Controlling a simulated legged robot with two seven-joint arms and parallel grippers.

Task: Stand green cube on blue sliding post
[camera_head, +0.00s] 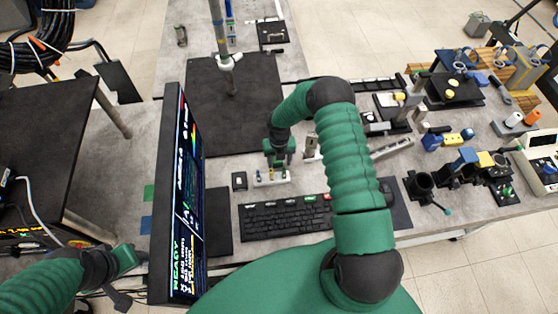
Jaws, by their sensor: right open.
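My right gripper (279,160) reaches down from the green arm, open, just above a small pale fixture (272,179) with small coloured pegs behind the keyboard. I cannot tell whether it touches the fixture. No green cube can be made out clearly; the gripper may hide it. Blue parts show on an upright piece (231,28) at the far edge and on a mount (433,141) at the right; I cannot tell whether either is the sliding post. My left gripper (128,282) is low at the bottom left beside the table, its jaws unclear.
A monitor (183,200) stands left of the keyboard (284,216). A black board (215,112) with a vertical pole (221,40) lies behind. Optical mounts (450,90) crowd the right side.

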